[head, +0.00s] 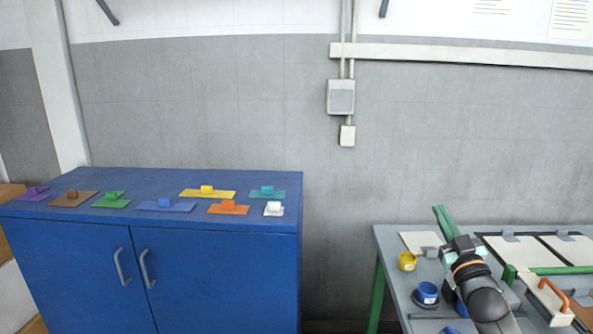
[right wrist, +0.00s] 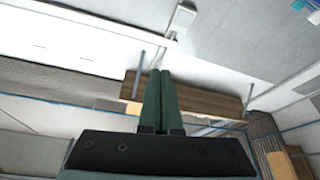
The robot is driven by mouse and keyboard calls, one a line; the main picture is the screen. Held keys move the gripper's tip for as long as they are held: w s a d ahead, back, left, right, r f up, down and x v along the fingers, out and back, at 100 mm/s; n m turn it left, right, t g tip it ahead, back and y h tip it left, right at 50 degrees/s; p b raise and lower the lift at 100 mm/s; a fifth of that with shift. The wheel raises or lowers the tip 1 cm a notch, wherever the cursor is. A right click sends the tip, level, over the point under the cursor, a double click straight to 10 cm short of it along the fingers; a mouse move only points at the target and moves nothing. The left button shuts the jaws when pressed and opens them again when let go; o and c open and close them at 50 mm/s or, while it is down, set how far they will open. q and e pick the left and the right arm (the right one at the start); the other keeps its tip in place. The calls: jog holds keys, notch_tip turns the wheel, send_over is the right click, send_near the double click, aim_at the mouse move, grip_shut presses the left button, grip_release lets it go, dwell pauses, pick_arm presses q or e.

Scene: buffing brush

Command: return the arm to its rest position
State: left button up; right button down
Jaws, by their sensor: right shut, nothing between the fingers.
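My right arm reaches in from the lower right of the head view, over the grey workbench (head: 393,262). My right gripper (head: 438,209) has green fingers that point up and away toward the wall. In the right wrist view the two fingers (right wrist: 161,73) lie side by side, shut with nothing between them. My left gripper is not in view. The arm hides part of the bench behind it.
A blue cabinet (head: 215,280) carries several coloured plates with small blocks. Open floor separates cabinet and bench.

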jog(key=d+f+m+g+h, duration=0.1)
jog(key=d+f+g+h, duration=0.3)
jog(key=f, duration=0.6)
jog(key=s+a+f+g+y+b, duration=0.1)
jog(key=s+a+f, duration=0.25)
jog(key=f, duration=0.35)
jog(key=s+a+f+g+y, duration=0.1)
jog(key=s+a+f+g, duration=0.2)
jog(key=f, duration=0.4)
jog(key=s+a+f+y+b, duration=0.1)
jog(key=s+a+f, duration=0.2)
jog(key=s+f, duration=0.25)
jog(key=s+a+f+g, duration=0.1)
jog(key=s+a+f, duration=0.2)
jog(key=s, duration=0.6)
jog(key=s+a+f+g+y+b, duration=0.1)
jog(key=s+a+f+g, duration=0.1)
jog(key=s+f, duration=0.6)
jog(key=s+a+f+g+y+b, duration=0.1)
jog(key=s+a+f, duration=0.4)
jog(key=s, duration=0.6)
jog(key=shift+f+m+g, duration=0.15)
jog(key=shift+m+g, duration=0.15)
jog(key=shift+g, duration=0.2)
